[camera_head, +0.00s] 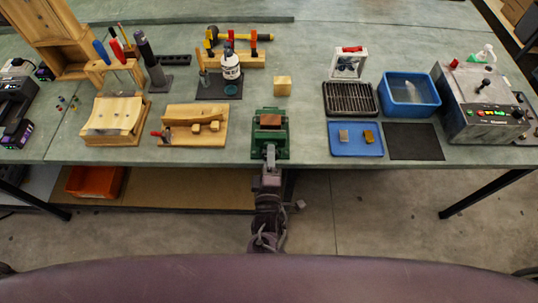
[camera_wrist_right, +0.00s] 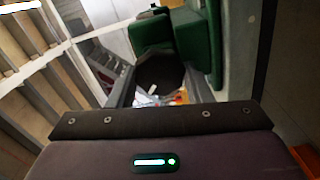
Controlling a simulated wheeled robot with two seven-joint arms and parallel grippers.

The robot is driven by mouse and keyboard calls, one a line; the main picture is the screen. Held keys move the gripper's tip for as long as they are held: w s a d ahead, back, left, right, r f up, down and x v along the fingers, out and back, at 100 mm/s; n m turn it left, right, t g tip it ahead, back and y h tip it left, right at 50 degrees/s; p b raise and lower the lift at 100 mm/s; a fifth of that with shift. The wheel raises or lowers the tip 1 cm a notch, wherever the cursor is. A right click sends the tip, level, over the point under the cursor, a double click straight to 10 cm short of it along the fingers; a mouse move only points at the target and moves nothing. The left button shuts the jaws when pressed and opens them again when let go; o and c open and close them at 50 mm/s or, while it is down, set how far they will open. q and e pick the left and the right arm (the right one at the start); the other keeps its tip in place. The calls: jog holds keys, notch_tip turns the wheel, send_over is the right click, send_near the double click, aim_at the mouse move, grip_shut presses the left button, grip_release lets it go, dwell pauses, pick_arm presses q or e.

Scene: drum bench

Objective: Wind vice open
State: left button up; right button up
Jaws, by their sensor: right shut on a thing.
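The green vice (camera_head: 283,144) is at the front edge of the bench, near the middle. A brown block (camera_head: 270,121) shows at its jaws; I cannot tell how far apart the jaws stand. My right gripper (camera_head: 270,159) is at the front of the vice, over the bench edge. In the right wrist view the green vice body (camera_wrist_right: 198,45) is just beyond the fingers. A dark rounded part, seemingly the vice handle (camera_wrist_right: 160,72), is between the fingers of the right gripper (camera_wrist_right: 160,88), which is shut on it. The handle is mostly hidden in the head view. My left gripper is not in view.
Left of the vice is a wooden board (camera_head: 180,139) with clamped pieces. A small wooden cube (camera_head: 283,86) stands behind the vice. To the right are a blue tray (camera_head: 350,151), a black grate (camera_head: 350,98) and a blue bin (camera_head: 409,106). The bench just beside the vice is clear.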

jog(key=n+p, duration=0.1)
jog(key=n, duration=0.3)
jog(key=shift+n, duration=0.4)
jog(key=shift+p, duration=0.3)
jog(key=o, duration=1)
jog(key=shift+w+f, duration=0.1)
jog(key=shift+w, duration=0.05)
jog(key=shift+s+b, duration=0.65)
jog(key=shift+s, duration=3.3)
